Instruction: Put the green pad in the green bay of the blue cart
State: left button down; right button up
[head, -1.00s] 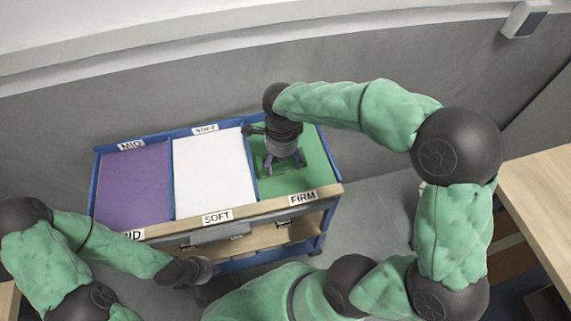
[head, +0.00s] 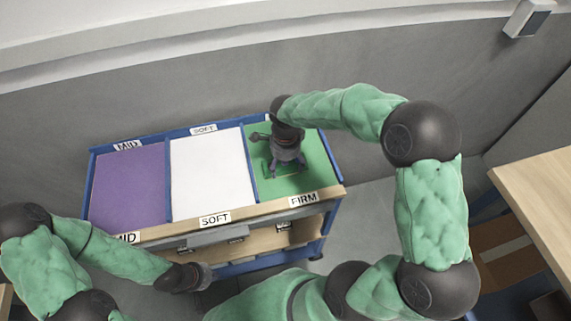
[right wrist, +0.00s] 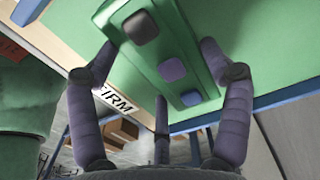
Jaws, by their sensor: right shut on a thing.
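The blue cart (head: 216,266) has three bays on top: purple marked MID, white marked SOFT, and green marked FIRM. My right gripper (head: 286,170) is over the middle of the green bay (head: 315,165), pointing down, shut on the green pad (right wrist: 157,48). In the right wrist view, the pad is a long green block with dark, purple and blue buttons, between the fingers. The bay's green surface lies close behind it; I cannot tell whether they touch. In the head view the gripper mostly hides the pad. My left gripper (head: 197,277) is low in front of the cart, its fingers unclear.
Blue dividers (head: 249,166) separate the bays, and a wooden front rail (head: 258,207) carries the labels. The purple bay (head: 130,185) and white bay (head: 210,172) are empty. A grey wall stands close behind. A wooden table (head: 540,200) is at the right.

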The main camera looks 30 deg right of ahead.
aim_at(286, 167)
jog(key=shift+f, duration=0.1)
jog(key=o, duration=1.6)
jog(key=shift+r, duration=0.55)
notch_tip(286, 167, up, 11)
jog(key=p, duration=0.3)
jog(key=shift+r, duration=0.1)
